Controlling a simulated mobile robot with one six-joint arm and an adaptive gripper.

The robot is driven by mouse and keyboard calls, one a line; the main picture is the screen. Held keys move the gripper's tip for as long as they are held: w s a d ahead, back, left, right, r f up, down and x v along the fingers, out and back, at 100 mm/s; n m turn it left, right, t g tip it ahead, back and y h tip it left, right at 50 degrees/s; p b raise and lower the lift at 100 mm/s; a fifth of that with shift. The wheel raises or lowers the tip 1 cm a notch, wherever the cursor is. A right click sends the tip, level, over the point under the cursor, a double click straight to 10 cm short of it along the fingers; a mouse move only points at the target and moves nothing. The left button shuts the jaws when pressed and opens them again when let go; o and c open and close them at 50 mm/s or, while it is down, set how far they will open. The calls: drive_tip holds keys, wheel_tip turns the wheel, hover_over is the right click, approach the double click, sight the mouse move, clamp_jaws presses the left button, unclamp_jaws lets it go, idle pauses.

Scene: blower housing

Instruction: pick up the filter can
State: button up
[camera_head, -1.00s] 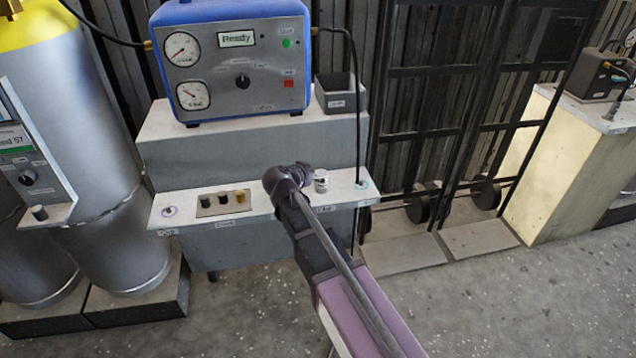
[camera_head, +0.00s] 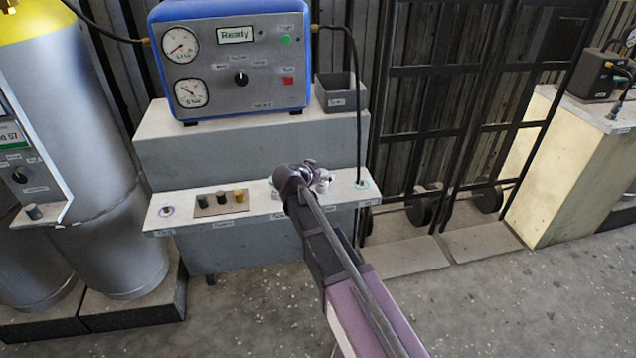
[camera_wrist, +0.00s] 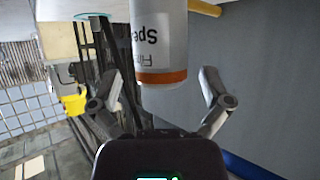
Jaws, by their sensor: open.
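The filter can is a white cylinder with a dark-lettered label and an orange band. In the wrist view the filter can (camera_wrist: 160,45) is at the top centre, cut off by the frame edge, lying between the lines of the two fingers. My gripper (camera_wrist: 160,76) is open, with one finger on each side of the can's banded end and a gap visible on both sides. In the head view my gripper (camera_head: 298,176) is over the front ledge and partly hides the can (camera_head: 323,186) just to its right.
The grey stepped bench (camera_head: 250,150) carries a blue gauge unit (camera_head: 240,60) showing "Ready" and a dark bin (camera_head: 338,93). Several small knobs or caps sit on a plate (camera_head: 222,203) at the ledge's left. A black cable (camera_head: 357,110) hangs to the ledge right of the can.

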drive_tip(key=c, duration=1.4)
drive_tip(key=shift+o, duration=0.2)
drive_tip(key=shift+r, duration=0.2)
wheel_tip(320, 180, up, 4)
drive_tip(key=p, duration=0.4)
drive_tip(key=shift+f, duration=0.25)
drive_tip(key=s+a+r+p, duration=0.1)
drive_tip(key=s+a, duration=1)
drive_tip(key=shift+s, duration=0.25)
